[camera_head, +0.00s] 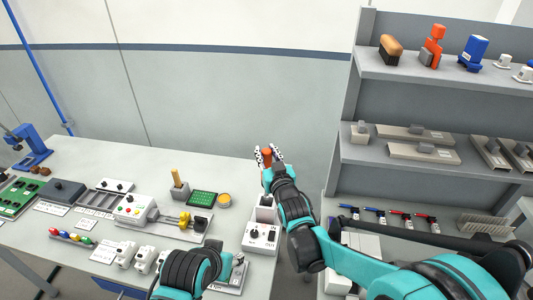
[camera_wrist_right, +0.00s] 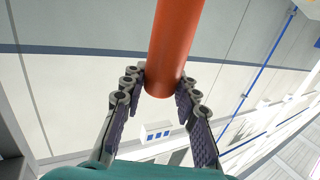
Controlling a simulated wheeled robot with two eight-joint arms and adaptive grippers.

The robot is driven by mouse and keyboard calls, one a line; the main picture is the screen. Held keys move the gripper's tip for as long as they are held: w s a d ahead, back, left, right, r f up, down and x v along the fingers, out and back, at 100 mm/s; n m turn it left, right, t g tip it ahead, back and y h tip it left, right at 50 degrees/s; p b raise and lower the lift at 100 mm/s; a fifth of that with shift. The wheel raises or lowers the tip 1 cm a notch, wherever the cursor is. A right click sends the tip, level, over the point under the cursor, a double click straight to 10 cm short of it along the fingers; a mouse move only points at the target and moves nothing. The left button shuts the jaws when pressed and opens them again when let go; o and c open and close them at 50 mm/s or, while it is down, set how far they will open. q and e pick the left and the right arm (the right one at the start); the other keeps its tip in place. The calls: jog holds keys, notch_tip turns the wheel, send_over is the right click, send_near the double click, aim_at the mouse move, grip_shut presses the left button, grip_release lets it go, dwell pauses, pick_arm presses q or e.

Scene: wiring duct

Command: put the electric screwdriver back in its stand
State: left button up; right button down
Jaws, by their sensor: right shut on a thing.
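The electric screwdriver shows as an orange, rounded body (camera_head: 267,153) in the head view and as a large orange cylinder (camera_wrist_right: 174,45) in the right wrist view. My right gripper (camera_wrist_right: 160,84) is shut on it, with fingers on both sides of its end. In the head view my right gripper (camera_head: 268,157) holds it above the far edge of the table; its lower part is hidden. A white unit with a dark knob (camera_head: 258,236) stands below the gripper, with a grey upright part behind it, perhaps the stand.
A grey shelf unit (camera_head: 345,170) stands close right of my right arm. The table's back strip is clear.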

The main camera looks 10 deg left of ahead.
jog(key=shift+f+b, duration=5.05)
jog(key=shift+f, duration=0.85)
jog(key=c, duration=1.1)
grip_release()
jog(key=shift+o, duration=0.2)
jog(key=v, duration=1.2)
